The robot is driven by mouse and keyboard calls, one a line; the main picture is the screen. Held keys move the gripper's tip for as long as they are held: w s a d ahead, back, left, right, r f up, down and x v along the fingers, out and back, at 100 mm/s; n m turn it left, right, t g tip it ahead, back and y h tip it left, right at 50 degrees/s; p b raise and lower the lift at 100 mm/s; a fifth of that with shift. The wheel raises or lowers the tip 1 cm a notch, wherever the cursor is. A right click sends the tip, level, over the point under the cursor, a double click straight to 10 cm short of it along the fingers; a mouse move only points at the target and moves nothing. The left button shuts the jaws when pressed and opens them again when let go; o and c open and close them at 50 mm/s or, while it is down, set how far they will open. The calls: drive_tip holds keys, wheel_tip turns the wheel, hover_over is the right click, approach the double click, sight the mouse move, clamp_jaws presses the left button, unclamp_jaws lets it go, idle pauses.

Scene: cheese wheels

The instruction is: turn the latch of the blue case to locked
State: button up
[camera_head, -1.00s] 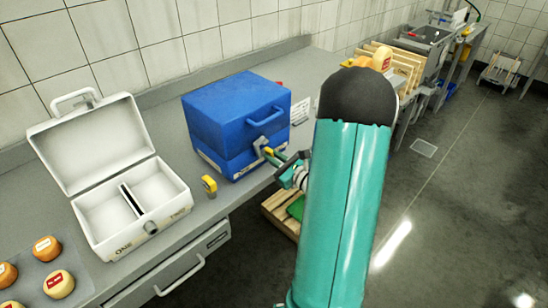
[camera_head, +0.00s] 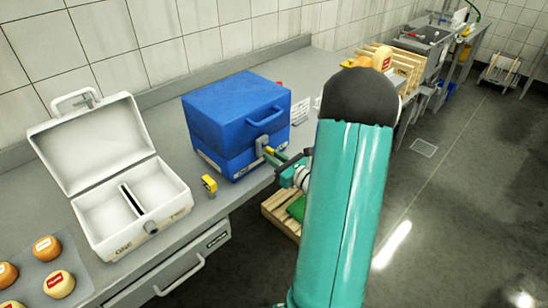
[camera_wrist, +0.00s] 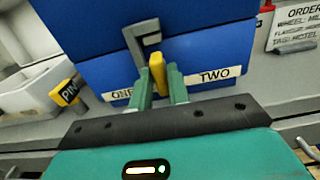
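The blue case (camera_head: 225,112) stands on the counter with its lid down. Its latch (camera_wrist: 141,36) is on the front, a grey bent piece with a yellow grip (camera_wrist: 157,72). In the wrist view the yellow grip stands nearly upright, and the grey piece rises above it. My gripper (camera_wrist: 161,82) has its two green fingers either side of the yellow grip, seemingly closed on it. In the head view my gripper (camera_head: 272,154) is at the front of the case, partly hidden by my arm. Whether the latch is fully engaged cannot be told.
An open white case (camera_head: 112,240) stands to the left, beside a tray (camera_head: 40,278) of small cheese wheels. A yellow tag (camera_head: 209,184) stands between the cases. A sign (camera_wrist: 294,26) is right of the blue case. A wooden pallet (camera_head: 277,218) lies below the counter edge.

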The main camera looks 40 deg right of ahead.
drive_tip(key=shift+o, duration=1.3)
drive_tip(key=shift+s, duration=0.1)
drive_tip(key=s, duration=1.3)
drive_tip(key=shift+s+d, duration=0.2)
drive_tip(key=shift+s, duration=0.1)
